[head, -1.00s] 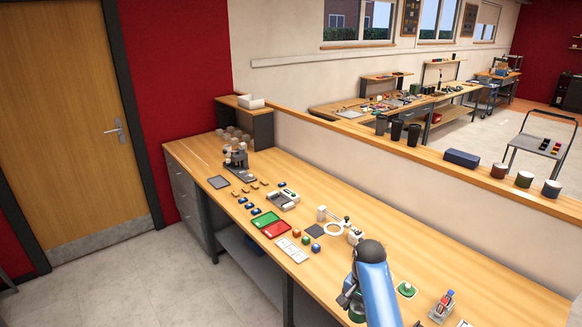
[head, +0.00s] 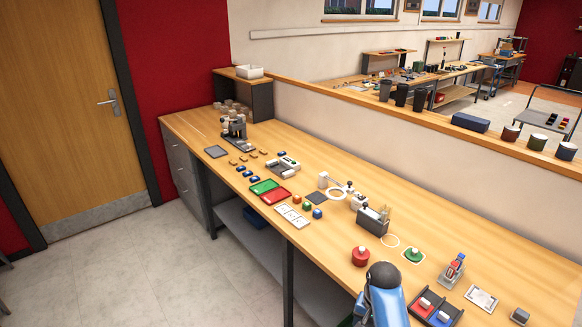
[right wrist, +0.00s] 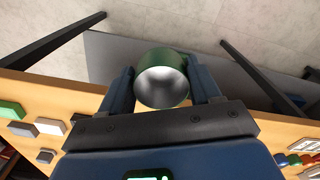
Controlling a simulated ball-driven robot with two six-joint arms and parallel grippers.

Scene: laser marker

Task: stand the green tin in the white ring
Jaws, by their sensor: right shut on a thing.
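The green tin (right wrist: 165,62) is between the fingers of my right gripper (right wrist: 162,84) in the right wrist view. The gripper is shut on it, and its pale, hollow-looking end faces the camera. The tin is held over the bench's front edge, with floor and a grey shelf behind it. In the head view, my blue right arm comes up from the bottom, and the gripper is hardly visible. My left gripper is not in view.

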